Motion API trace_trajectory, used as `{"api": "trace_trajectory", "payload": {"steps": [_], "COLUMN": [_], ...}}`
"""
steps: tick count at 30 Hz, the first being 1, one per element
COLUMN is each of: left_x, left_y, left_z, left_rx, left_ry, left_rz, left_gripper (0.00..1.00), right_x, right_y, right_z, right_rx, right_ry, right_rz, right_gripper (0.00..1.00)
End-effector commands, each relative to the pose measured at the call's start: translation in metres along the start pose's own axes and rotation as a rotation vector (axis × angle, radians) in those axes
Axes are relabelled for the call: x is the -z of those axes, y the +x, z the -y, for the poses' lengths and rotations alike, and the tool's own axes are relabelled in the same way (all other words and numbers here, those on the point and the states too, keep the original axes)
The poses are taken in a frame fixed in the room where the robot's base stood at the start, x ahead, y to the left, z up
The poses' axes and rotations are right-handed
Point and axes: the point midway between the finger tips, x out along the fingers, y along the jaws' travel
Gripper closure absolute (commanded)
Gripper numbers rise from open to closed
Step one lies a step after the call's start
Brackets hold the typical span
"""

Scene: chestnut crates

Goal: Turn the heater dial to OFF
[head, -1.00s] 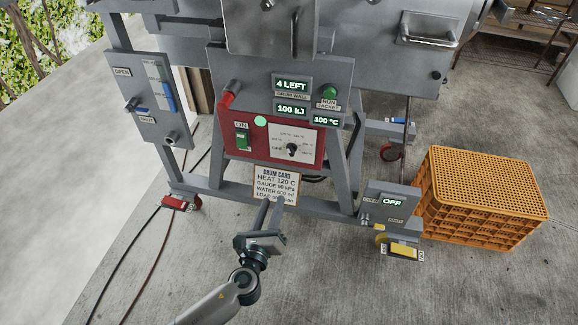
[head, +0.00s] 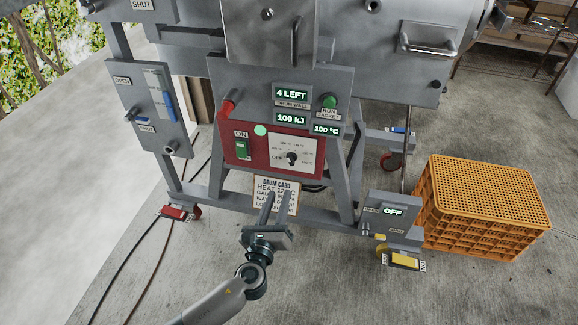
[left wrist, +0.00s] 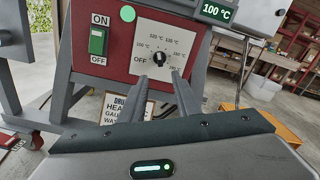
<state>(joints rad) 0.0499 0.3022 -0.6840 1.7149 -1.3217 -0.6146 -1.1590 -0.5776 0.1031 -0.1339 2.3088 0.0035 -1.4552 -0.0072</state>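The heater dial (head: 292,158) is a dark knob on a white scale plate in the red panel. In the left wrist view the dial (left wrist: 160,59) has OFF printed at its lower left and temperature marks around it. I cannot read its pointer surely. My left gripper (head: 276,194) is below the dial, in front of the drum card (head: 290,184). In the left wrist view its two fingers (left wrist: 160,86) are apart with nothing between them, pointing up towards the dial and not touching it. My right gripper is not in view.
A green ON/OFF switch (head: 242,149) sits left of the dial. A red handle (head: 226,109) and green run button (head: 329,101) are above. The concrete floor in front is clear.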

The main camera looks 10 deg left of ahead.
Motion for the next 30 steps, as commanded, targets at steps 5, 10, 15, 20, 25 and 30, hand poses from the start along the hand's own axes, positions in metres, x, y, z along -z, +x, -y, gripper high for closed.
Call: {"api": "trace_trajectory", "payload": {"steps": [5,10,15,20,25,30], "left_x": [-0.001,0.0,0.0,0.0,0.001,0.0], "left_y": [0.033,0.064,0.094,0.117,0.132,0.136], "left_z": [0.0,0.0,-0.001,0.0,-0.001,0.0], "left_rx": [-0.001,0.0,-0.001,0.0,-0.001,-0.001], "left_ry": [0.001,0.001,0.002,0.0,0.001,0.0], "left_rz": [0.002,0.001,0.002,0.001,0.0,-0.001], "left_gripper": [0.7,0.7,0.7,0.7,0.7,0.7], "right_x": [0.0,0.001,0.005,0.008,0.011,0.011], "right_y": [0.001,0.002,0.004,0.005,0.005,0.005], "right_z": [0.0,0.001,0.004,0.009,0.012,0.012], "right_rx": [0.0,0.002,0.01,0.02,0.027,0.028], "right_ry": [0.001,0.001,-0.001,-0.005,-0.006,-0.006], "right_rz": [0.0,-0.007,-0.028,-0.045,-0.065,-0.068], "right_gripper": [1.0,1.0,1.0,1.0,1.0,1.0]}}
